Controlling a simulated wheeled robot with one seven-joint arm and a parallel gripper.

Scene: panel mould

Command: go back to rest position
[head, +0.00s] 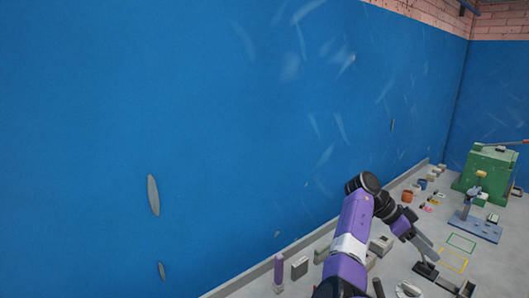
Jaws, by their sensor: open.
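My gripper (428,252) is at the end of my purple, white and black arm, at the lower right of the head view. It points down and to the right over the worktop (480,270). It is open, and I see nothing held in it. Its fingertips are small here, and their exact gap is hard to make out. A black object (437,276) lies just below the gripper; I cannot tell whether they touch.
A green machine (487,168) and a blue-grey stand (474,228) are at the far right. Green (461,243) and yellow (453,261) outlines mark the worktop. A grey block (381,246) and a purple-topped cylinder (279,270) stand near the blue wall (200,140).

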